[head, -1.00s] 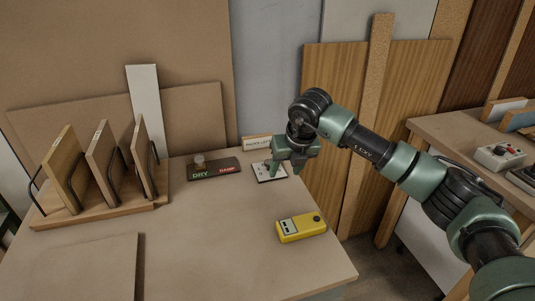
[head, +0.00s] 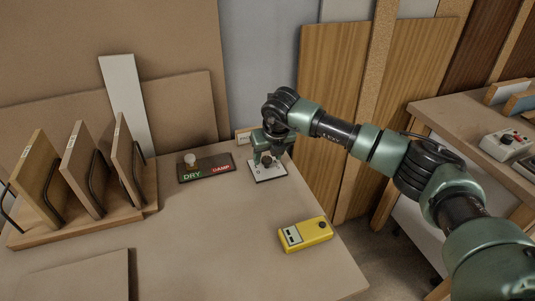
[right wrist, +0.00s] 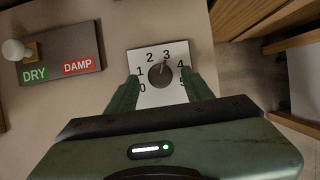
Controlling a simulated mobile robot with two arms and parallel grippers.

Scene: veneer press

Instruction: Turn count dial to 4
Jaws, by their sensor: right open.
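The count dial is a dark round knob (right wrist: 161,75) on a white plate (right wrist: 145,57) printed with the numbers 0 to 5. The plate also shows at the table's back right corner in the head view (head: 268,176). My right gripper (right wrist: 161,90) is open, with one green finger on each side of the knob and gaps between. In the head view the right gripper (head: 265,160) is over the plate. My left gripper is out of view.
A DRY/DAMP board (head: 207,168) with a pale round knob lies left of the dial. A yellow meter (head: 305,234) lies nearer the front. A wooden rack (head: 90,215) holding upright panels stands at left. The middle of the table is clear.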

